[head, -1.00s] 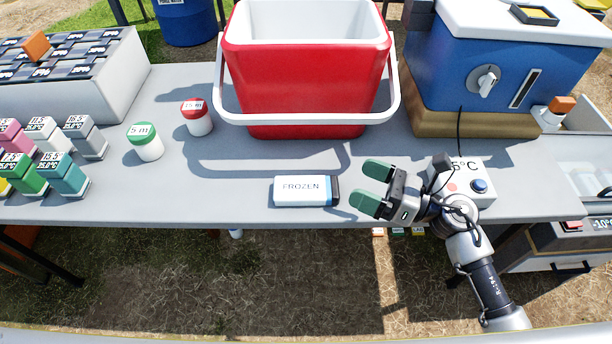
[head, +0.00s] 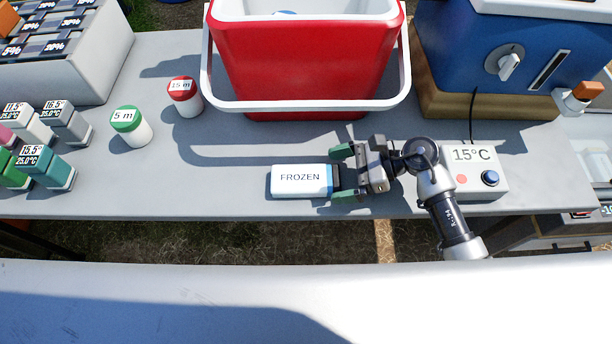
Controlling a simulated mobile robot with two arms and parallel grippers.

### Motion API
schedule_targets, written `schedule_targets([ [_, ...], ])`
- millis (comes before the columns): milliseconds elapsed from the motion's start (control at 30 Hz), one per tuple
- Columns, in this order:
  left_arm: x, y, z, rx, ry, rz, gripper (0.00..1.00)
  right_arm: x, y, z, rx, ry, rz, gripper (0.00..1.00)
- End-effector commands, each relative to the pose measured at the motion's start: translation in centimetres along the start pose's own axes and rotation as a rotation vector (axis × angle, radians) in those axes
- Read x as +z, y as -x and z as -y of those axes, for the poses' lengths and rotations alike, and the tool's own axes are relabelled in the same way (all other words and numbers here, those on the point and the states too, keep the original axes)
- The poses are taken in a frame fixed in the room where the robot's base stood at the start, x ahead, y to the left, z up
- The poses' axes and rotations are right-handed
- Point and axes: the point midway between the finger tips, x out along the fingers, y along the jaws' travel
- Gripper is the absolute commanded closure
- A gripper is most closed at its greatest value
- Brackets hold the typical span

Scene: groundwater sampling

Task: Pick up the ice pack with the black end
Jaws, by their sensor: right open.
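The ice pack (head: 299,180) is a white block marked FROZEN with a blue band and a black end on its right. It lies flat on the grey table near the front edge. My right gripper (head: 345,173) is open, with its green fingertips on either side of the black end, one at the far side and one at the near side. The gripper's fingers partly hide the black end, and I cannot tell whether they touch it. My left gripper is not in view.
A red cooler (head: 305,65) with a white handle stands behind the ice pack. Jars with green (head: 130,126) and red (head: 184,96) lids stand left. A 15°C box (head: 473,170) sits right of my gripper, near a blue machine (head: 500,55). The table (head: 210,190) left of the pack is clear.

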Motion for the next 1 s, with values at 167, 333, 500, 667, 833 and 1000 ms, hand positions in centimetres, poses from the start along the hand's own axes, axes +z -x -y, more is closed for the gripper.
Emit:
schedule_targets([
  [167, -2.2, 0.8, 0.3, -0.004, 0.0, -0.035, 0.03, 0.5, -2.7, 0.2, 0.0, -0.002, 0.005, 0.0],
  [333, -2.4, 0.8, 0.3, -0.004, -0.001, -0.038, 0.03, 0.4, -3.7, 0.2, 0.0, 0.0, 0.001, 0.0],
  [500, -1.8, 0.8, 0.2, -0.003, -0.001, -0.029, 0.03, 0.3, -3.7, 0.2, 0.0, 0.0, 0.001, 0.0],
  [667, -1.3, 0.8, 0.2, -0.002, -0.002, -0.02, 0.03, 0.3, -3.7, 0.2, 0.0, 0.0, 0.001, 0.21],
  [833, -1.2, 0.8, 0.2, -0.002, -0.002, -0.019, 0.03, 0.3, -3.7, 0.2, -0.001, 0.0, 0.001, 0.47],
  [1000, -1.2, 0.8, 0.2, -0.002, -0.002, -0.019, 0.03, 0.4, -3.7, 0.2, -0.001, 0.001, 0.003, 0.59],
])
